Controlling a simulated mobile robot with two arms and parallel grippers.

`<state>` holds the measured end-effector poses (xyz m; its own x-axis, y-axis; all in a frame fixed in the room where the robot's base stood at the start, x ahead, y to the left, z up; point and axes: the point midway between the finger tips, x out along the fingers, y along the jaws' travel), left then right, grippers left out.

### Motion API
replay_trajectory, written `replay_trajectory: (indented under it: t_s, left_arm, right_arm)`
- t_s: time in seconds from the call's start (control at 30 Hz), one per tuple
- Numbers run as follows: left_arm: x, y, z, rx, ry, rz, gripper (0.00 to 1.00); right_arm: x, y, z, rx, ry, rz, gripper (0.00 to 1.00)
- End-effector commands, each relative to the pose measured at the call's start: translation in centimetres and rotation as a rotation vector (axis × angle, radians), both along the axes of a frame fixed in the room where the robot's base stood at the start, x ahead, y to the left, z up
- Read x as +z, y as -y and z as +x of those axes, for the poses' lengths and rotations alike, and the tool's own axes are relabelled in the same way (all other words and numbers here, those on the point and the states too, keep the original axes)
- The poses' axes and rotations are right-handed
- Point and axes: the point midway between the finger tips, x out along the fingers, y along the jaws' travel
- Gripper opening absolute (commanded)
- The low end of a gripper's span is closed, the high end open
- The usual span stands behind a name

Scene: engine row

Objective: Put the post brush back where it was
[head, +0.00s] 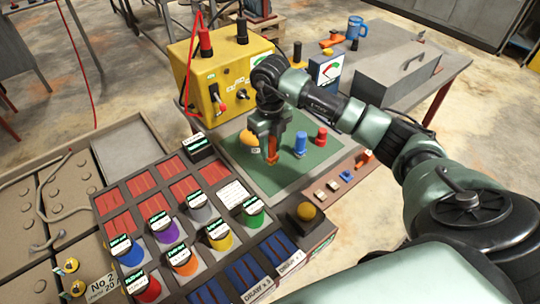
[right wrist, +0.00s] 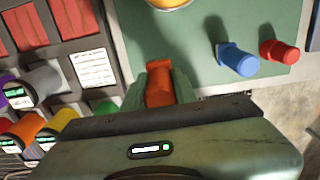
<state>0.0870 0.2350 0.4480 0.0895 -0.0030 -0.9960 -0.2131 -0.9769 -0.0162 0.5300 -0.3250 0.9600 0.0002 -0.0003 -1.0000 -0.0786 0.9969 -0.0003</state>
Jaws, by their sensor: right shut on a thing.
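My right gripper (head: 271,153) is over the green mat (head: 308,166), fingers pointing down. It is shut on an orange piece (right wrist: 159,88), probably the post brush. In the right wrist view the piece sits between the two green fingers, and its lower part is hidden by the gripper body. In the head view only a little orange shows between the fingertips. I cannot tell whether it touches the mat. My left gripper is not in view.
A blue piece (head: 300,145) and a red piece (head: 321,137) stand right of the gripper on the mat; a yellow-orange round thing (head: 249,138) is left. The yellow box (head: 217,80) stands behind. A rack of coloured cylinders (head: 185,225) is at front left. A grey toolbox (head: 398,75) stands back right.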

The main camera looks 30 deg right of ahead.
Motion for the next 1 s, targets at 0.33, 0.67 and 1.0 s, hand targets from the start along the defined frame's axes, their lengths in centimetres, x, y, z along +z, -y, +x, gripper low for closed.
replay_trajectory:
  t_s: [0.33,0.67,1.0]
  left_arm:
    - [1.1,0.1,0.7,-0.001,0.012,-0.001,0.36]
    - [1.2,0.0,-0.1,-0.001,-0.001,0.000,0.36]
    - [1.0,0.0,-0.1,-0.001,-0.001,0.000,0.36]
  right_arm:
    - [-4.0,-0.1,0.0,-0.001,-0.003,0.002,0.00]
    - [-5.4,0.0,0.0,0.000,0.001,0.000,0.00]
    - [-5.6,0.0,0.0,0.000,0.000,0.000,0.49]
